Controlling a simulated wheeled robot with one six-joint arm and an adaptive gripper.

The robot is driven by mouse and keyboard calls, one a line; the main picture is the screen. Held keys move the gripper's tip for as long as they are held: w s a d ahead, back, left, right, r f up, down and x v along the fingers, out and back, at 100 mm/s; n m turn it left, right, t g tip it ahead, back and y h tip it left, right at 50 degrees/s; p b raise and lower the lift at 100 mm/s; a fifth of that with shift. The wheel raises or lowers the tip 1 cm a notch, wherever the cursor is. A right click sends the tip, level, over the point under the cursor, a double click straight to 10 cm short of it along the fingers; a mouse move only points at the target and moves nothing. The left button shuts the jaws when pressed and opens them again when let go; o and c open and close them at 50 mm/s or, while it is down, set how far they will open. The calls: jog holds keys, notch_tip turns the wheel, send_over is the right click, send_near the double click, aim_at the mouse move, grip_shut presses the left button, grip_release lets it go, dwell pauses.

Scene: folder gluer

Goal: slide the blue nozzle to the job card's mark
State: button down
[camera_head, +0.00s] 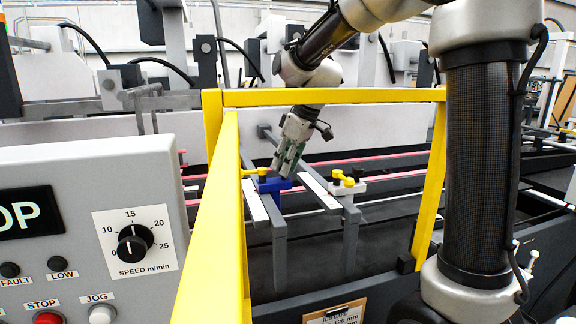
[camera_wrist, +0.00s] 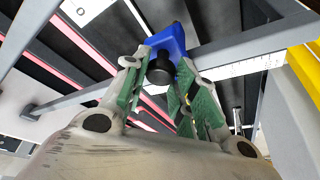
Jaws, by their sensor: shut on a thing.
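The blue nozzle (camera_head: 273,185) sits on the left grey rail with a white scale strip (camera_head: 254,200), beside a yellow lever (camera_head: 258,172). My gripper (camera_head: 286,163) reaches down to it from above. In the wrist view the blue nozzle (camera_wrist: 168,40) is at the top centre, and my gripper's green fingers (camera_wrist: 160,76) are on either side of its dark round part (camera_wrist: 159,70). They are shut on it. The job card (camera_head: 336,313) shows at the bottom of the head view, cut off; part of its print reads "120 mm".
A yellow guard frame (camera_head: 330,97) surrounds the rails. A white nozzle with a yellow knob (camera_head: 347,184) sits on the right rail. A control panel (camera_head: 95,225) with a speed dial stands at left. Pink belts (camera_head: 400,176) run behind.

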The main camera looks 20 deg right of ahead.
jog(key=shift+w, duration=1.25)
jog(key=c, duration=1.2)
grip_release()
jog(key=shift+o, duration=0.2)
jog(key=shift+s+r, duration=0.1)
jog(key=v, duration=1.1)
jog(key=shift+d+r, duration=0.15)
jog(key=shift+r, duration=0.2)
jog(key=shift+s, duration=0.1)
